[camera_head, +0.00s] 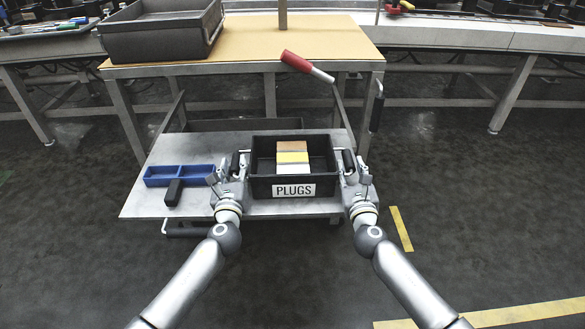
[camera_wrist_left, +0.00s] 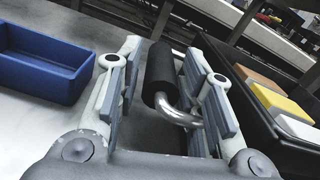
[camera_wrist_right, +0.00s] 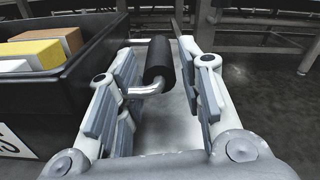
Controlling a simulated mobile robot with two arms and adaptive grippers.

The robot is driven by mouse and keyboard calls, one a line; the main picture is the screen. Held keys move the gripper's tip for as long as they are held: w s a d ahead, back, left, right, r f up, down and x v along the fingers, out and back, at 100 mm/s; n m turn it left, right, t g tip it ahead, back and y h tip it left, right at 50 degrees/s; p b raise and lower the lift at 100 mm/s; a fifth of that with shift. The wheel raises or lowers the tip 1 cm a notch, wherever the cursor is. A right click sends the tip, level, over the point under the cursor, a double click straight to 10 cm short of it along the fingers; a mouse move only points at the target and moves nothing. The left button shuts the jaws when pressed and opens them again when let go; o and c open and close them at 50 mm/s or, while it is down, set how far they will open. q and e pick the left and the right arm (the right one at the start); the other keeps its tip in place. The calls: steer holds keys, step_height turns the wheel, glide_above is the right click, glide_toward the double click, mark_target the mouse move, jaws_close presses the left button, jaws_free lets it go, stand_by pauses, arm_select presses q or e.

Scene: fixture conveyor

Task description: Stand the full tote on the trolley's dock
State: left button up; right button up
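A black tote (camera_head: 262,187) labelled PLUGS stands upright on a low grey metal top (camera_head: 140,205). It holds a brown, a yellow and a white block (camera_head: 293,157). A black-gripped handle is on each side of the tote. My left gripper (camera_head: 229,172) is open, with the left handle (camera_wrist_left: 159,70) between its fingers and gaps beside it. My right gripper (camera_head: 357,172) is open around the right handle (camera_wrist_right: 157,62), also with gaps. I cannot tell which part is the trolley's dock.
A blue divided bin (camera_head: 180,176) lies left of the tote, and it shows in the left wrist view (camera_wrist_left: 45,65). Behind stands a wooden-topped table (camera_head: 300,40) with a dark grey tote (camera_head: 160,38). A red-handled lever (camera_head: 305,65) rises behind the PLUGS tote.

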arm_select(q)
steer(key=shift+w, duration=0.3)
arm_select(e)
steer(key=shift+w, duration=0.3)
arm_select(q)
jaws_close()
arm_select(e)
jaws_close()
arm_select(q)
steer(key=shift+r, duration=0.2)
arm_select(e)
steer(key=shift+r, duration=0.15)
